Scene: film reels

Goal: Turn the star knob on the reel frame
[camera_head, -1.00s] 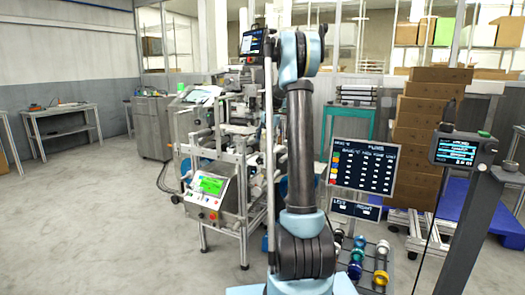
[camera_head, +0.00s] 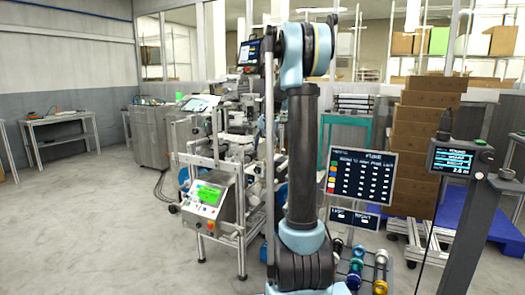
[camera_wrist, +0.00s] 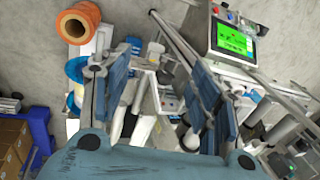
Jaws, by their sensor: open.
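The reel frame (camera_head: 243,238), a metal-profile machine, stands left of and partly behind my arm in the head view. It carries a box with a green screen (camera_head: 209,193). The frame also shows in the wrist view, upper right, with its green-screen box (camera_wrist: 232,38). I cannot make out the star knob for certain; a small dark rounded part (camera_wrist: 190,140) shows low between the fingers. My gripper (camera_wrist: 160,90) is open, with its two blue-padded fingers apart and nothing held between them. It cannot be made out in the head view.
An orange roll (camera_wrist: 80,22) and a blue reel (camera_wrist: 75,68) lie left of the fingers in the wrist view. Stacked boxes (camera_head: 428,130) and a display board (camera_head: 361,177) stand to the right. A side table (camera_head: 62,122) is far left. Open floor (camera_head: 90,230) spreads at left.

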